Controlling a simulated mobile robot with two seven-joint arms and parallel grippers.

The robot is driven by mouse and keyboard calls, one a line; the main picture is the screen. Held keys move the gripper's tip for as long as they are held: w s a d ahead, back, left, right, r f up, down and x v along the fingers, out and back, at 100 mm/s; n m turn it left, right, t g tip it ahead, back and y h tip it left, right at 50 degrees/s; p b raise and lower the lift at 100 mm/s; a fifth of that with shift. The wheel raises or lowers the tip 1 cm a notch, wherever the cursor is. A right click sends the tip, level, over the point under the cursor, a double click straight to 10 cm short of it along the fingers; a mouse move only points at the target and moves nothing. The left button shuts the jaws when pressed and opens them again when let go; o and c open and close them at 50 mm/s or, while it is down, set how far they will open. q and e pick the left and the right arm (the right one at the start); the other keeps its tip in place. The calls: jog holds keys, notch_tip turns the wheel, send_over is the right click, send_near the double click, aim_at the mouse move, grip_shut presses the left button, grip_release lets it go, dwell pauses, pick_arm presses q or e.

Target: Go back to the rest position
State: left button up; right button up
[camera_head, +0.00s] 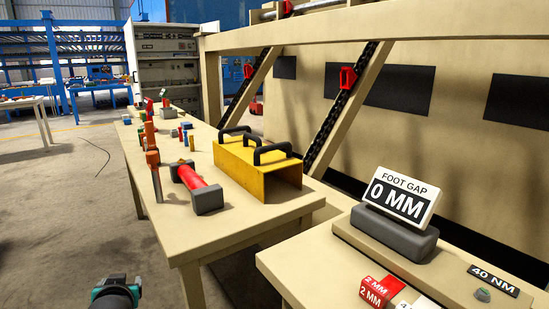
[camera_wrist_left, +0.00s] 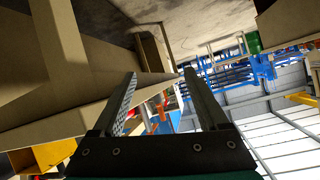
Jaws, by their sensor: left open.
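Part of my left arm or gripper, dark with teal parts (camera_head: 118,294), shows at the bottom edge of the head view, over the floor in front of the table. In the left wrist view my left gripper (camera_wrist_left: 160,76) has its two fingers spread apart with nothing between them. That view is strongly tilted. My right gripper is not in view.
A wooden table (camera_head: 215,232) holds a yellow box (camera_head: 240,170) with black handles, a red-handled hammer (camera_head: 198,190) and several small tools. A nearer table at right carries a "FOOT GAP 0 MM" sign (camera_head: 400,195). The floor (camera_head: 60,220) at left is clear.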

pick_arm(q)
jog(key=s+d+f+m+g+h, duration=0.25)
jog(key=s+d, duration=0.35)
jog(key=s, duration=0.5)
jog(key=s+d+f+m+g+h, duration=0.1)
jog(key=s+d+f+g+h, duration=0.15)
jog(key=s+d, duration=0.6)
jog(key=s+d+f+m+g+h, duration=0.1)
jog(key=s+d+f+m+g, duration=0.3)
jog(key=s, duration=0.9)
notch_tip(320, 180, down, 20)
jog(key=w+a+f+n+t, duration=0.1)
jog(key=w+n, duration=0.1)
jog(key=s+a+f, duration=0.2)
jog(key=s+f, duration=0.4)
jog(key=f, duration=0.1)
jog(key=s+a+f, duration=0.3)
jog(key=s+f, duration=0.3)
jog(key=shift+s+a+f+g, duration=0.25)
jog(key=shift+a+f+g, duration=0.05)
jog(key=shift+f, duration=0.05)
